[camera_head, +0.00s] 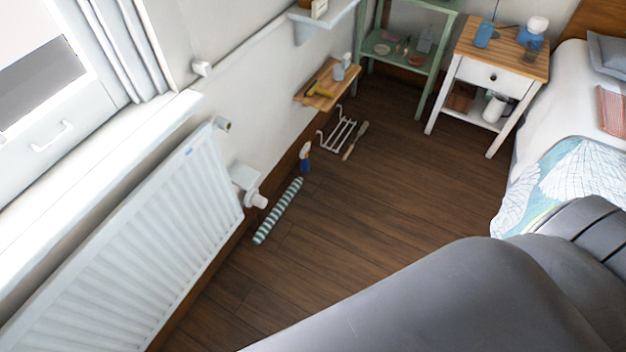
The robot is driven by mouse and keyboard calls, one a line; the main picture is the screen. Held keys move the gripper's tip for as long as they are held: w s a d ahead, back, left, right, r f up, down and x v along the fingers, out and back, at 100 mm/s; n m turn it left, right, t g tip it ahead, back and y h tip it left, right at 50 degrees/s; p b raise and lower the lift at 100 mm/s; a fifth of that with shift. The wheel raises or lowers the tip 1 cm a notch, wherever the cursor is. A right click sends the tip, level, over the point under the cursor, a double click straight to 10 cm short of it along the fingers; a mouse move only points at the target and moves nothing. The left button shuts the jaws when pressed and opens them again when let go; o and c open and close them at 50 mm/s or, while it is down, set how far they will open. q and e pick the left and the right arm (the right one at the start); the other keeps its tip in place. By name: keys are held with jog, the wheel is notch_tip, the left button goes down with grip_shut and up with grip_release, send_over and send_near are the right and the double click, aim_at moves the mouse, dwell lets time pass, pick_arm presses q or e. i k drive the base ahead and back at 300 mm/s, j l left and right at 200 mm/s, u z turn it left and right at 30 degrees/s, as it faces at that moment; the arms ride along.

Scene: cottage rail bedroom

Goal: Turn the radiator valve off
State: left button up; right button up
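The white panel radiator (130,245) stands against the left wall below the window. A white radiator valve knob (258,201) sticks out at its right end, low down, below a pale box-like part (243,176). A smaller round fitting (222,125) is at the radiator's top right corner. I cannot tell from here which way the valve is turned. Neither of my grippers is in view. A large grey smooth part, likely my own arm, covers the lower right.
A green-and-white striped roll (278,211) lies on the floor beside the valve, near a blue-and-white spray bottle (305,157). A white rack (338,133) lies further back. A wooden wall shelf (325,87), nightstand (488,80) and bed (562,130) stand beyond. The middle floor is clear.

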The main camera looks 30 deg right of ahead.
aim_at(257, 201)
jog(key=z, duration=0.35)
jog(key=l+u, duration=0.1)
jog(key=u, duration=0.4)
jog(key=i+l+u, duration=0.2)
jog(key=l+u, duration=0.25)
jog(key=l, duration=0.45)
jog(key=l+u, duration=0.5)
jog(key=l, duration=0.4)
